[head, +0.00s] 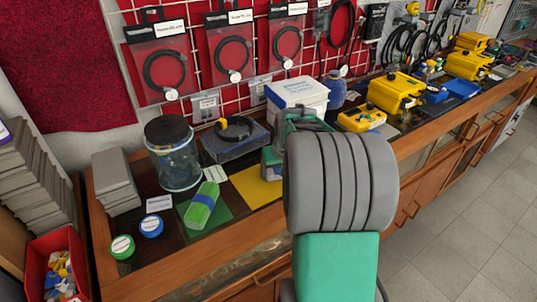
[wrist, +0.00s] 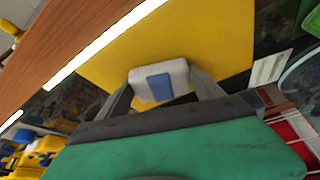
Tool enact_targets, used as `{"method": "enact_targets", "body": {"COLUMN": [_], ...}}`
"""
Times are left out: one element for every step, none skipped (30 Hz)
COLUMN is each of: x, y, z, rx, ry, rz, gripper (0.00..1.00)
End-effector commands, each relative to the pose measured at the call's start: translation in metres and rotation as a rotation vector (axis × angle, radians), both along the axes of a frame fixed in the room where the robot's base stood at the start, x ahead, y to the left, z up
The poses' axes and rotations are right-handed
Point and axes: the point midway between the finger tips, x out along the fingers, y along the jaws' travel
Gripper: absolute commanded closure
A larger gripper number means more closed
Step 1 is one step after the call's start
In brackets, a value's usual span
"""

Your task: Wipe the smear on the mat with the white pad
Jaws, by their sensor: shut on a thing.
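The white pad (wrist: 147,76), a small rounded block with a blue patch on its face, sits between the two grey fingers of my gripper (wrist: 160,84) in the wrist view. The gripper is shut on it. Behind the pad in that view is the yellow mat (wrist: 205,38); I cannot tell whether the pad touches it. In the head view the yellow mat (head: 256,188) lies on the bench, partly hidden by my arm. The pad is hidden in the head view. No smear can be made out on the visible part of the mat.
Left of the yellow mat lie a green mat (head: 226,214) with a green and blue block (head: 203,205) on it, and a clear jar (head: 175,165). A white box (head: 297,94) and yellow cases (head: 395,92) stand behind and right. The bench's wooden front edge (head: 235,232) is close.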

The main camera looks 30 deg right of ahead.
Motion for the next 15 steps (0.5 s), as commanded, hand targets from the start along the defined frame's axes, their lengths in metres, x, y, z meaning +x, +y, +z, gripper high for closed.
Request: {"method": "enact_targets", "body": {"x": [-0.001, -0.001, -0.001, -0.002, -0.002, -0.002, -0.002, -0.003, -0.003, -0.004, -0.004, -0.004, -0.003, -0.003, -0.003], "y": [0.005, 0.007, 0.010, 0.012, 0.014, 0.017, 0.019, 0.021, 0.024, 0.026, 0.027, 0.026, 0.026, 0.026, 0.026], "z": [-0.002, -0.002, -0.001, -0.001, -0.001, -0.002, -0.001, -0.001, -0.001, -0.001, 0.001, 0.006, 0.011, 0.020, 0.026], "rx": [0.002, 0.002, 0.002, 0.001, 0.002, 0.002, 0.001, 0.002, 0.001, 0.002, 0.001, 0.001, 0.001, -0.001, 0.000], "ry": [0.003, 0.003, 0.003, 0.003, 0.002, 0.003, 0.003, 0.003, 0.003, 0.002, 0.003, 0.003, 0.001, -0.002, 0.000], "rz": [0.001, 0.001, 0.000, -0.001, -0.003, -0.005, -0.006, -0.007, -0.009, -0.010, -0.012, -0.012, -0.012, -0.011, -0.012], "gripper": [0.68, 0.68, 0.68, 0.68, 0.68, 0.68, 0.68, 0.68, 0.68, 0.68, 0.68, 0.68, 0.68, 0.68, 0.68]}}
